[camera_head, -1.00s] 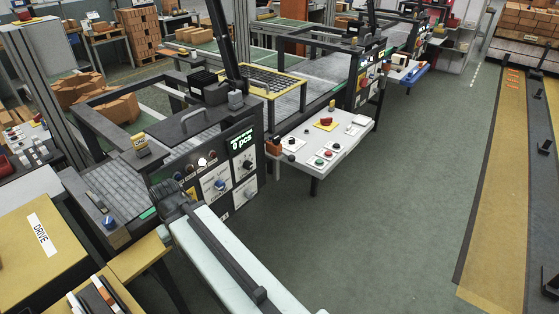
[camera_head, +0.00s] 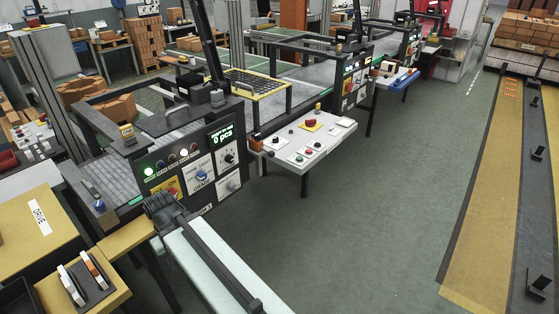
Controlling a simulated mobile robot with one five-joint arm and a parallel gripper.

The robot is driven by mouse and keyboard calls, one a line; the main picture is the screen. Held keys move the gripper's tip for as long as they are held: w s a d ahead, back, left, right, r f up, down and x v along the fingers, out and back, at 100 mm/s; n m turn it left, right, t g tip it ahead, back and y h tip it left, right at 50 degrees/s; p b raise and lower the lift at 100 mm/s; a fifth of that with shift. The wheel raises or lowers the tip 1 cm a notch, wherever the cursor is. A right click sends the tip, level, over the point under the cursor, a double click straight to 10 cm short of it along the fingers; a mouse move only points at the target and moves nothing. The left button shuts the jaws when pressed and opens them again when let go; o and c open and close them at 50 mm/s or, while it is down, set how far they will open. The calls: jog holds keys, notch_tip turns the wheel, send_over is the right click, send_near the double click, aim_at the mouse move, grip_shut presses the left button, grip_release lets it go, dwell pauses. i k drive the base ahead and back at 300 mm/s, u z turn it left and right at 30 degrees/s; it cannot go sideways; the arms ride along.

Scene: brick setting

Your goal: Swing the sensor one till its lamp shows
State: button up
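The machine's black control panel (camera_head: 195,172) stands left of centre. Its lamp row has a lit green lamp (camera_head: 149,171) at the left end and a lit white lamp (camera_head: 184,153) further right. The panel's display (camera_head: 223,136) reads 0 pcs. A small yellow unit (camera_head: 127,132) sits on the frame above the panel, and a small block with a blue knob (camera_head: 98,204) sits at the near left rail. I cannot tell which is sensor one. My arm reaches up from the bottom; its dark end (camera_head: 165,208) is in front of the panel's lower left. No fingertips show.
A white side table (camera_head: 305,160) with buttons and a red knob stands right of the panel. A yellow bench (camera_head: 35,235) marked DRIVE and a yellow ledge with a small rack are at lower left. The green floor (camera_head: 390,190) at right is clear.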

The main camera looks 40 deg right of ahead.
aim_at(257, 147)
jog(key=z, duration=0.2)
jog(key=i, duration=1)
